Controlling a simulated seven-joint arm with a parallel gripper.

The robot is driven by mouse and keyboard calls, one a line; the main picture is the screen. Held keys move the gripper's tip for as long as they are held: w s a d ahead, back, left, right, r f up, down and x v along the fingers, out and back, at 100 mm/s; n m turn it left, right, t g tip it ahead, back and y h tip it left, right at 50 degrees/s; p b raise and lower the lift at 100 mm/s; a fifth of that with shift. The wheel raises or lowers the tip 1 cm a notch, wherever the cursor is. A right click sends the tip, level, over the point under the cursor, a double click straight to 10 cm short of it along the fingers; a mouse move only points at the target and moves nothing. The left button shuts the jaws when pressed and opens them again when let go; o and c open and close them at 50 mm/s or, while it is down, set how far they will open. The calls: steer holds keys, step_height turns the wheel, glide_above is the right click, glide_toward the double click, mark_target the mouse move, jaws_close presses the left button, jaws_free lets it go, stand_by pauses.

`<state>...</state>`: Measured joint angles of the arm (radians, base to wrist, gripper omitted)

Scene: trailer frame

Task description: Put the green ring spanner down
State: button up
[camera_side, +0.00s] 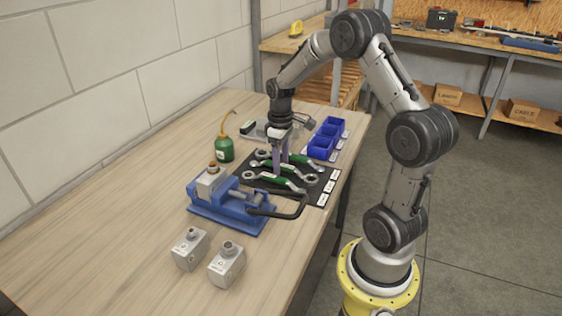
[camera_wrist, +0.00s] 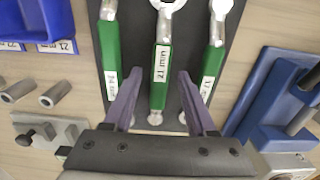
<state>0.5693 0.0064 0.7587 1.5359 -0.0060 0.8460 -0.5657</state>
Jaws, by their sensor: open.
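Three green-handled ring spanners lie side by side on a black mat (camera_side: 316,191) on the bench. In the wrist view the middle green ring spanner (camera_wrist: 159,75), labelled 21 mm, lies between my fingers. A second spanner (camera_wrist: 111,48) is to its left and a third (camera_wrist: 212,68), its label partly hidden, to its right. My gripper (camera_wrist: 159,88) is open, with one finger on each side of the middle handle and a gap visible on both sides. In the side view my gripper (camera_side: 281,172) points down at the mat, low among the spanners.
A blue vise (camera_side: 232,207) with a metal block stands in front of the mat. Blue bins (camera_side: 325,140) stand behind it to the right. A green oil can (camera_side: 224,147) is to the left, and two metal blocks (camera_side: 190,249) are in front. The bench's left side is clear.

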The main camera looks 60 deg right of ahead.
step_height(320, 180, up, 12)
steer(key=s+a+r+t, duration=0.1)
steer(key=s+a+r, duration=0.2)
steer(key=a, duration=0.4)
steer(key=s+a+r+t, duration=0.2)
steer(key=s+a+r, duration=0.15)
steer(key=a, duration=0.35)
steer(key=s+a+f+t, duration=0.2)
steer(key=s+a, duration=0.4)
steer(key=s, duration=0.3)
steer(key=shift+s+a+t, duration=0.2)
steer(key=shift+a+t, duration=0.1)
steer(key=shift+a, duration=0.1)
